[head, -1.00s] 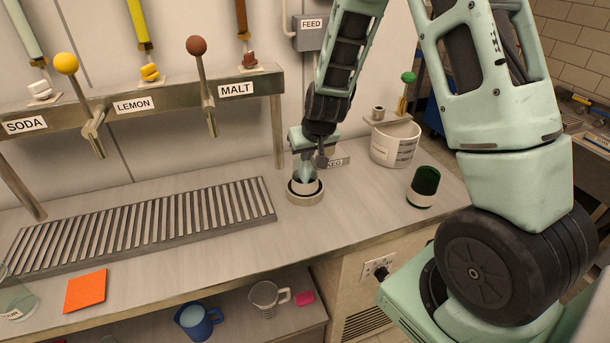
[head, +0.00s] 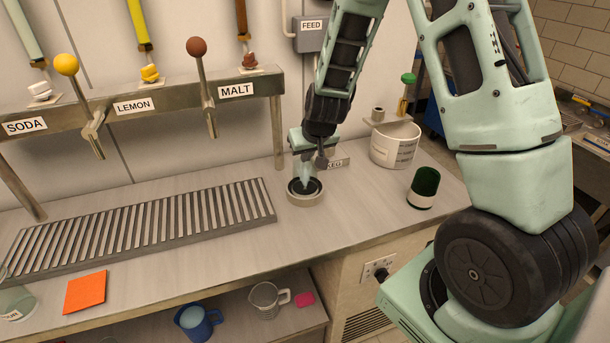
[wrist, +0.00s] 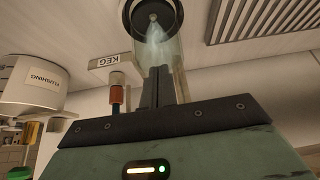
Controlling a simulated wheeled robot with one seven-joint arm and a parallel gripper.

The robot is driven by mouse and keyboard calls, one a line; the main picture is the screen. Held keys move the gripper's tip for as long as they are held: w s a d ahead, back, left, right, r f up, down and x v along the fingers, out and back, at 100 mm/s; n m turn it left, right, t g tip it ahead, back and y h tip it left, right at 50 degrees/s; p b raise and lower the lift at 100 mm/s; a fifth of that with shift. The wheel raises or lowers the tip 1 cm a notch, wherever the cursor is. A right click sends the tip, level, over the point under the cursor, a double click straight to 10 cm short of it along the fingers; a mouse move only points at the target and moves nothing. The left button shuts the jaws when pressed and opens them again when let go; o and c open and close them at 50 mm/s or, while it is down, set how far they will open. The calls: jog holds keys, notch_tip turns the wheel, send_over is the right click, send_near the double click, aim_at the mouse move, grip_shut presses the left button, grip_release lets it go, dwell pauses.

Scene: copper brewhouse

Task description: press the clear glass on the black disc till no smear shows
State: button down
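My gripper (head: 306,158) is shut on the clear glass (wrist: 172,58), with its dark fingers against the glass wall in the wrist view. The glass is held mouth down over the black disc (wrist: 138,14), inside a pale round ring on the counter. The disc also shows dark in the head view (head: 296,187). A pale spray-like streak rises from the disc's middle inside the glass. I cannot make out a smear on the glass apart from this streak. The fingers hide part of the glass.
A slatted drip tray (head: 150,222) lies left of the disc. A KEG sign (head: 337,163) stands close behind. A white tub (head: 393,150) and a dark green cup (head: 424,187) stand to the right. An orange cloth (head: 86,291) lies at the front left.

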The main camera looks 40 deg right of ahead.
dwell(0.3)
notch_tip(320, 180, up, 6)
jog(key=p, duration=0.5)
dwell(0.4)
jog(key=p+v, duration=0.6)
jog(key=v, duration=1.1)
jog(key=shift+r+p, duration=0.2)
jog(key=shift+p, duration=0.1)
